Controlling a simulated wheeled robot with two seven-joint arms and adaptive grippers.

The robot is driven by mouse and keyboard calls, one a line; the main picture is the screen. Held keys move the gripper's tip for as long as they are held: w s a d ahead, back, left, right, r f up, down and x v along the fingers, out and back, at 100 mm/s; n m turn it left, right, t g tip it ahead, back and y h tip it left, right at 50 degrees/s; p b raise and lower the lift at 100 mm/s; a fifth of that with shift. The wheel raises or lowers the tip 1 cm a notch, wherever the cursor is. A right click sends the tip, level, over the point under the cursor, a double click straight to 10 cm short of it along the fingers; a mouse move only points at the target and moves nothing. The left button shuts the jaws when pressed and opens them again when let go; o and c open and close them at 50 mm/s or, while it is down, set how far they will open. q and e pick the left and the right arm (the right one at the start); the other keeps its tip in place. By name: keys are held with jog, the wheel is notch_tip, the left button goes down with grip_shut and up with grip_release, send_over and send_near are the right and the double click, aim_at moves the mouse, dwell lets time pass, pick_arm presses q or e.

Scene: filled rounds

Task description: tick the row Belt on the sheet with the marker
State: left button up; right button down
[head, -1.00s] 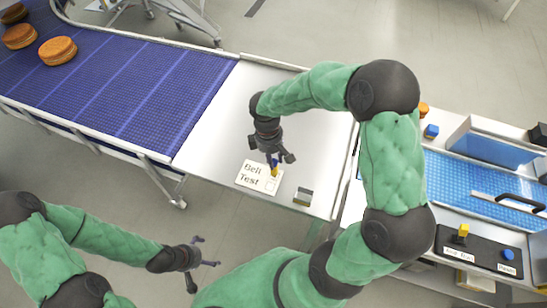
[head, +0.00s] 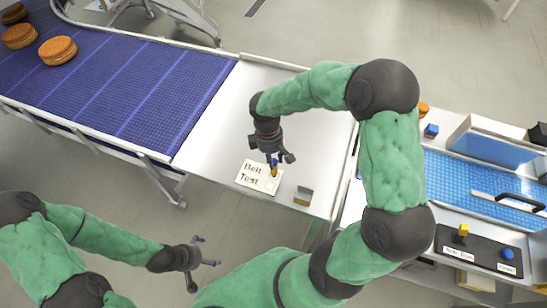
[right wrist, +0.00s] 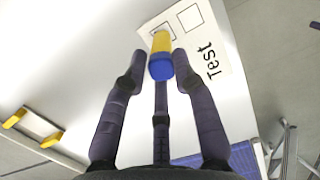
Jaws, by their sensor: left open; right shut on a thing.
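The sheet (head: 250,179) lies on the metal table, with the rows Belt and Test and a box beside each. In the right wrist view the sheet (right wrist: 218,50) shows the word Test and two boxes; the word Belt is hidden. My right gripper (head: 274,160) is shut on the marker (right wrist: 160,52), which has a yellow body and a blue end. The marker's yellow end is over or at the box of the Belt row; I cannot tell whether it touches the paper. No mark is visible. My left gripper (head: 203,252) is open and empty, off the table's front edge.
A small metal holder (head: 303,196) stands on the table right of the sheet. A blue belt conveyor (head: 120,85) with filled rounds (head: 57,50) lies left. A machine with a blue bed (head: 480,185) and a button panel (head: 478,250) stands right.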

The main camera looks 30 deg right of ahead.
jog(key=shift+r+p, duration=2.8)
jog(key=shift+r, duration=0.65)
